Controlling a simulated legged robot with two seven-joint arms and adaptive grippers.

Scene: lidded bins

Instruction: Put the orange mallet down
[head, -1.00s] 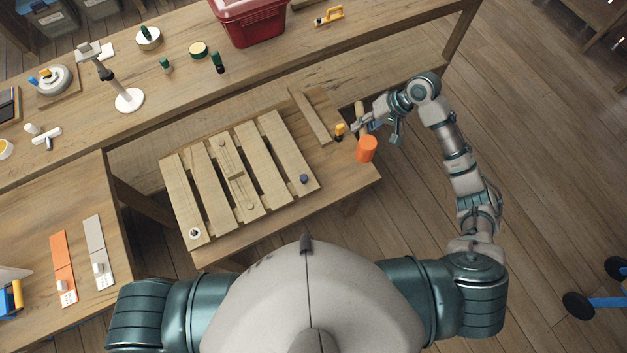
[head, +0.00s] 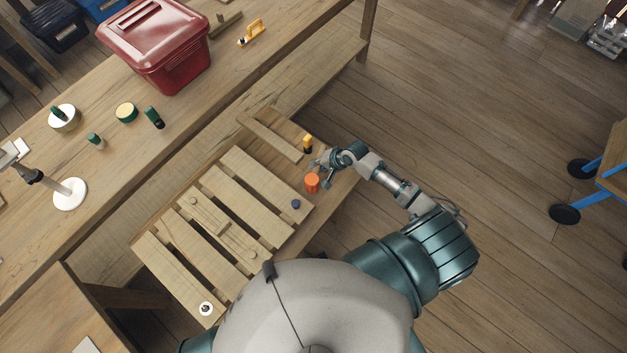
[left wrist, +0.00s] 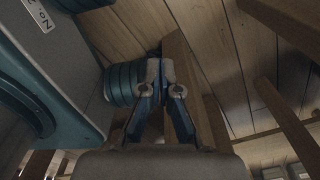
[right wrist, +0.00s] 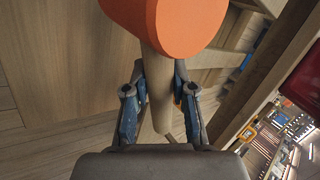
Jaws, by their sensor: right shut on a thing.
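The orange mallet's head (head: 312,183) shows over the right end of the low slatted table (head: 180,235). In the right wrist view the orange head (right wrist: 175,22) is at the top and its pale wooden handle (right wrist: 158,95) runs down between the fingers. My right gripper (right wrist: 160,72) is shut on the handle; it also shows in the head view (head: 318,165). I cannot tell whether the mallet touches the table. My left gripper (left wrist: 161,66) has its fingertips together, with nothing seen between them, and is outside the head view.
A yellow-and-black object (head: 307,144) stands just behind the mallet head. A wooden frame (head: 270,134) lies to its left, and a dark blue cap (head: 296,204) sits on the slats. A red lidded bin (head: 157,45) stands on the long bench behind. Open floor lies to the right.

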